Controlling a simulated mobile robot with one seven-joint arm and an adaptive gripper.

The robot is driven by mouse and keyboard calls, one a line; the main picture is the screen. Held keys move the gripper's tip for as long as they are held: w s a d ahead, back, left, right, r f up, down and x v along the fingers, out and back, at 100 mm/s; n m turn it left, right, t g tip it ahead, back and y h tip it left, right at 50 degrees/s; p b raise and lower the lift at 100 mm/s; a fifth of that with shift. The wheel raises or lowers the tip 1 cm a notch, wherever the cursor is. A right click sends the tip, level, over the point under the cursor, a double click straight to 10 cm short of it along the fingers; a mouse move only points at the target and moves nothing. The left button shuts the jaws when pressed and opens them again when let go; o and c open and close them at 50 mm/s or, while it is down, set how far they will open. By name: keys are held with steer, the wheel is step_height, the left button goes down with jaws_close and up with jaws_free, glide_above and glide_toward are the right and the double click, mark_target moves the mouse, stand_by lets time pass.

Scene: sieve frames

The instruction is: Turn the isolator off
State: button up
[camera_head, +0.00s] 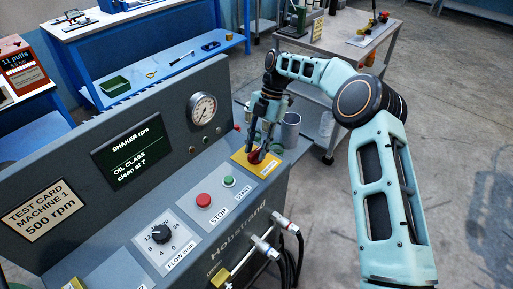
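The isolator is a red rotary knob (256,156) on a yellow plate (240,159) at the right end of the grey machine's sloping panel. My gripper (259,147) points down over the knob from above, with its fingers at or around it. The fingers and wrist hide much of the knob and part of the plate. I cannot tell whether the fingers touch the knob, or how far they are closed. The knob's handle direction is not clear. A label at the plate's lower right is too small to read.
The panel also carries a green start button (228,181), a red stop button (203,200) and a black flow dial (160,233). A pressure gauge (202,109) is on the upright board. A grey cup (290,130) stands behind my gripper. Valves and hoses (285,222) stick out in front.

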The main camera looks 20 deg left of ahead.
steer(key=v, duration=0.7)
steer(key=shift+r, duration=0.2)
steer(key=shift+w, duration=0.1)
